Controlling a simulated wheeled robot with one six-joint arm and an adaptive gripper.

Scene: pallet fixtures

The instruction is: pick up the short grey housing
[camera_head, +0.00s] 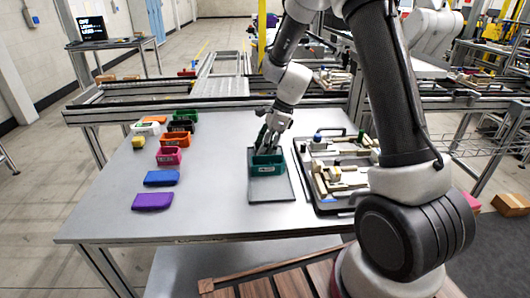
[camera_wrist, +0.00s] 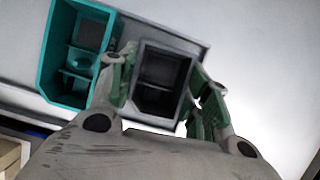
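The short grey housing (camera_wrist: 163,83), an open box with dark inside, sits between the two green-padded fingers of my gripper (camera_wrist: 160,90) in the wrist view. One finger is close along each side of it; I cannot tell whether both press on it. A teal housing (camera_wrist: 60,85) stands just left of it, beside the left finger. In the head view my gripper (camera_head: 267,142) points down behind the teal housing (camera_head: 267,169), which hides most of what the fingers straddle. Both housings are at a dark flat tray (camera_head: 271,192) on the table.
Coloured housings stand in a group to the left, including pink (camera_head: 169,156), orange (camera_head: 174,138), blue (camera_head: 162,178) and purple (camera_head: 152,201) ones. A black-rimmed fixture tray (camera_head: 338,209) with blocks lies close on the right. The table between the left group and the dark tray is clear.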

